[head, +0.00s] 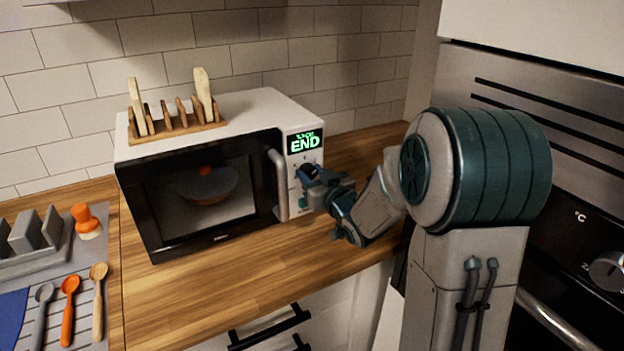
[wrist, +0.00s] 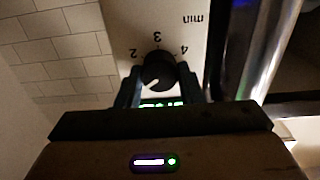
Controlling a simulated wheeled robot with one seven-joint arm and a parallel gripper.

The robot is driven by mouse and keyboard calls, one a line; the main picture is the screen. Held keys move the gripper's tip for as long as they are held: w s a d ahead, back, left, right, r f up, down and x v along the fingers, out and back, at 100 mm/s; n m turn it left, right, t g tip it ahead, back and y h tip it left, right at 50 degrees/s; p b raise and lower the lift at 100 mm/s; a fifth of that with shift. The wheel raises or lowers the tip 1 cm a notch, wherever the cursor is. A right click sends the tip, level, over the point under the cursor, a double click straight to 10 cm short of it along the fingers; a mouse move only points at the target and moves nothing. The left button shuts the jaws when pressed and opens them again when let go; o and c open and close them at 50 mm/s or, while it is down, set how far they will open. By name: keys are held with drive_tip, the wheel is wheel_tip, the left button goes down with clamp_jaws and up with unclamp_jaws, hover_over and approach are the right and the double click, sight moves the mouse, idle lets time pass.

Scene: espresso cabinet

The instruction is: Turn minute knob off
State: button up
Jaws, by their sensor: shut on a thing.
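The white microwave (head: 262,106) stands on the counter with its door closed. Its green display (head: 305,141) reads END. The minute knob (wrist: 158,70) is black and round, with 2, 3, 4 and "min" printed upside down around it in the wrist view. Its white pointer line points toward the lower left there. My gripper (wrist: 159,88) is shut on the knob, with one finger on each side. In the head view my gripper (head: 316,178) is at the control panel below the display and hides most of the knob.
A wooden rack (head: 175,130) with boards sits on the microwave. The door handle (head: 279,185) is just left of my gripper. A grey mat with spoons (head: 69,300) and an orange-handled brush (head: 87,222) is at the left. A steel oven (head: 570,190) stands at the right.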

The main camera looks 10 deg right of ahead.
drive_tip(key=n+b, duration=0.1)
drive_tip(key=b, duration=0.1)
drive_tip(key=f+n+b, duration=0.1)
drive_tip(key=n+b, duration=0.1)
drive_tip(key=b, duration=0.1)
drive_tip(key=shift+b, duration=0.3)
drive_tip(key=n+b, duration=0.3)
drive_tip(key=b, duration=0.1)
drive_tip(key=n+b, duration=0.3)
drive_tip(key=b, duration=0.1)
drive_tip(key=shift+a+r, duration=0.1)
drive_tip(key=shift+r, duration=0.1)
drive_tip(key=shift+r+n+b, duration=0.1)
drive_tip(key=shift+n+b, duration=0.8)
drive_tip(key=shift+r, duration=0.1)
drive_tip(key=o, duration=1)
drive_tip(key=shift+s, duration=0.1)
